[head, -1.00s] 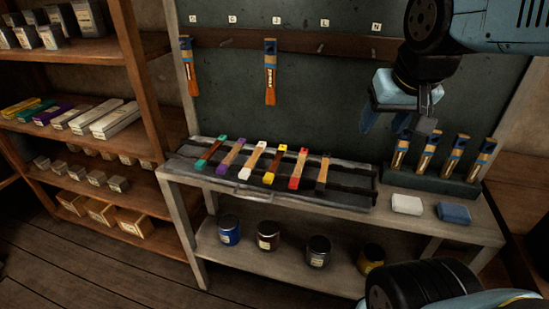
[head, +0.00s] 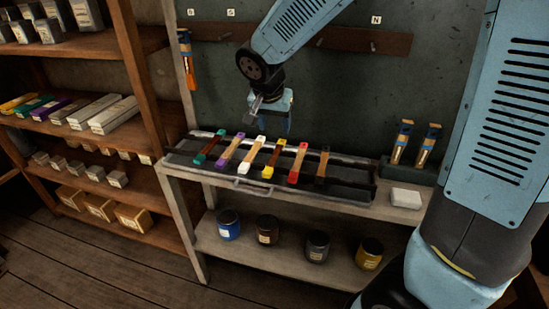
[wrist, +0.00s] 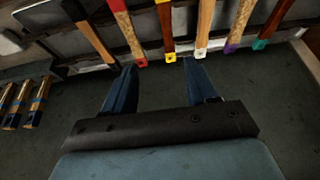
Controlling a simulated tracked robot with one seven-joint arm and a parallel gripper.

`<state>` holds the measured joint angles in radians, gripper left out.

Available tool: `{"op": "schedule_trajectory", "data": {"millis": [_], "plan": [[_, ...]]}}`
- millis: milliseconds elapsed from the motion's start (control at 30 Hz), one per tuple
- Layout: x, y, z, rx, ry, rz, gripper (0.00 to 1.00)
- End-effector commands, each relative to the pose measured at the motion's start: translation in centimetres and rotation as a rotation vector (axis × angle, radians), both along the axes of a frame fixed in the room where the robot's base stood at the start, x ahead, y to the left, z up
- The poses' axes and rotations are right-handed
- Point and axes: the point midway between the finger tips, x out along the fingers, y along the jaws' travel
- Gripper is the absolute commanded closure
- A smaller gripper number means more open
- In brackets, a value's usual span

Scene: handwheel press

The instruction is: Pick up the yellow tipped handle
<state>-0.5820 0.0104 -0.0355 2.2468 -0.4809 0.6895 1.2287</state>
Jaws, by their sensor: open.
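The yellow tipped handle (head: 273,160) lies on the dark tray (head: 345,197), between the white tipped handle (head: 252,155) and the red tipped handle (head: 298,164). It has a dark reddish-brown body, with its yellow end toward the tray's front edge. In the wrist view its yellow end (wrist: 170,57) shows just beyond the fingertips, between their lines. My gripper (head: 276,126) is open and empty, pointing down above the tray's back part, near the far ends of the handles. The wrist view also shows my gripper (wrist: 159,66) with both fingers apart.
Teal (head: 209,147), purple (head: 230,153) and black (head: 323,168) tipped handles share the tray. A block (head: 400,172) with brushes and a white block (head: 405,198) stand at the right. A brush (head: 186,62) hangs on the back board. Several jars stand on the lower shelf.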

Motion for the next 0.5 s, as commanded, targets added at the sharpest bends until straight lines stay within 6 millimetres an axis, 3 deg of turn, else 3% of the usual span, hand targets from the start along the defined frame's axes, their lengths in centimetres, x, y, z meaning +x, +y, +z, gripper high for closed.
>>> {"op": "schedule_trajectory", "data": {"millis": [167,500], "plan": [[0.5,1.4,-1.2,-0.001,-0.003,-0.010,0.43],[2.3,0.8,-6.0,-0.003,0.000,-0.012,0.43]]}}
